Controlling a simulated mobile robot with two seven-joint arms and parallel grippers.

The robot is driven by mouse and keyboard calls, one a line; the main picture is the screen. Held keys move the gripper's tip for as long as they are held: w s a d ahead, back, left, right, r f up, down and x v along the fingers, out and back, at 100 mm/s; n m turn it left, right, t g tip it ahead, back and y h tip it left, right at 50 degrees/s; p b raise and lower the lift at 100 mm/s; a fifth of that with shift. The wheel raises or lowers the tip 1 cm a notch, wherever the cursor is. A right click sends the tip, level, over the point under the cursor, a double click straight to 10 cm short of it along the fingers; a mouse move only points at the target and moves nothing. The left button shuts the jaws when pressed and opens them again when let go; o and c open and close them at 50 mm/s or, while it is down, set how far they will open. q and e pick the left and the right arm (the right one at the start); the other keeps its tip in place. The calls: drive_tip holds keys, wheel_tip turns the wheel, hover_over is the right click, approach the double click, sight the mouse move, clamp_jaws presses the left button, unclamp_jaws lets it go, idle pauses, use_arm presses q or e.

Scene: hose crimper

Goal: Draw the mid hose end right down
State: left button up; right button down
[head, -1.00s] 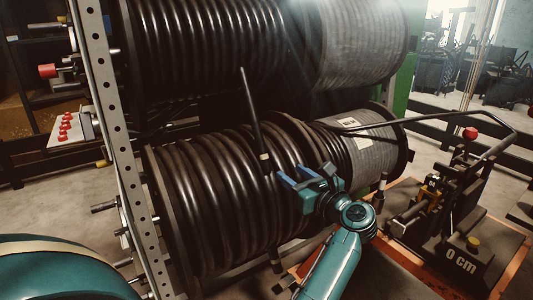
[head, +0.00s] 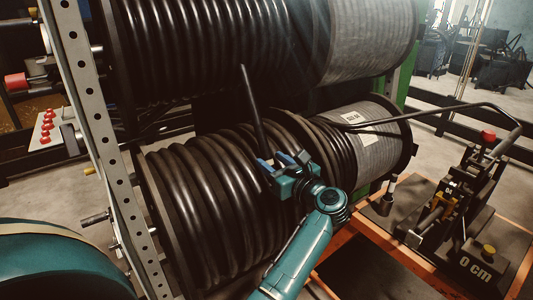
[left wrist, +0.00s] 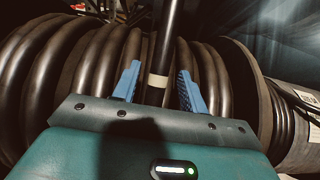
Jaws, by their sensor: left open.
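The mid hose end (head: 252,105) is a black hose piece standing up, slightly tilted, in front of the middle reel (head: 190,195) of coiled black hose. My left gripper (head: 275,161) is at its lower part, with blue fingers open. In the left wrist view the hose (left wrist: 166,45) runs between the two fingers (left wrist: 158,85), with a pale band on it at finger height. A gap shows on each side, so the fingers are around it but not closed. Where the hose runs below the band is partly hidden by the gripper. My right gripper is not in view.
An upper hose reel (head: 205,45) is above. A perforated metal post (head: 95,130) stands left, near red buttons (head: 46,125). A crimping machine marked 0 cm (head: 470,262) stands right on an orange-edged table (head: 385,243). A thin hose (head: 440,111) arches over from the reel.

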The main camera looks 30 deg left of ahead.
use_arm(q)
drive_tip(key=shift+w+a, duration=0.2)
drive_tip(key=shift+a, duration=0.35)
drive_tip(key=shift+c, duration=0.5)
clamp_jaws()
